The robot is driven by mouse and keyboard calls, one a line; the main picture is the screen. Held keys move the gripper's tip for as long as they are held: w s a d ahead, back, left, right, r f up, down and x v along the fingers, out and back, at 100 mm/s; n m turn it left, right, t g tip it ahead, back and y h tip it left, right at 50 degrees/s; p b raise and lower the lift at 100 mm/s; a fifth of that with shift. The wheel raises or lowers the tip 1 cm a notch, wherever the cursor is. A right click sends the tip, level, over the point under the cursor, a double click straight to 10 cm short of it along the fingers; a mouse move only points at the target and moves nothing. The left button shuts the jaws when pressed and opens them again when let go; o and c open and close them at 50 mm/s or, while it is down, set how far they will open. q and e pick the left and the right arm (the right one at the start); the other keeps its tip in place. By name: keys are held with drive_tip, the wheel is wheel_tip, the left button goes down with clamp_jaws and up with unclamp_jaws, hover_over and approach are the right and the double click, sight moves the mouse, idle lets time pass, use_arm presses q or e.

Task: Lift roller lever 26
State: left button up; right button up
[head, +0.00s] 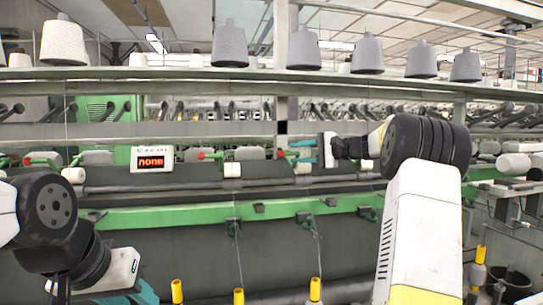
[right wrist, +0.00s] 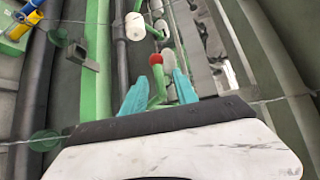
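A green roller lever with a red knob (head: 282,153) stands on the spinning frame, just left of my right gripper. My right gripper (head: 294,151) is open, with its teal fingers pointing left at the lever. In the right wrist view, the lever's red knob (right wrist: 156,59) shows between and just beyond the two fingertips (right wrist: 160,76). The green lever arm (right wrist: 161,85) runs between the fingers; contact cannot be told. No number is readable on the lever. My left gripper (head: 143,292) is low at the bottom left, partly cut off, with teal fingers.
Another red-knobbed lever (head: 202,155) is farther left, near a display (head: 152,158) reading "none". White rollers (head: 232,170) sit along the dark bar. A green rail (head: 190,216) runs below. Grey bobbins (head: 230,46) stand on the upper shelf; yellow-topped spindles (head: 177,290) are at the bottom.

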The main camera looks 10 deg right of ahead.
sight(282, 155)
drive_tip(key=x, duration=0.6)
drive_tip(key=shift+w+a+f, duration=0.1)
drive_tip(key=shift+w, duration=0.05)
drive_tip(key=shift+c, duration=0.2)
clamp_jaws()
idle(1.1)
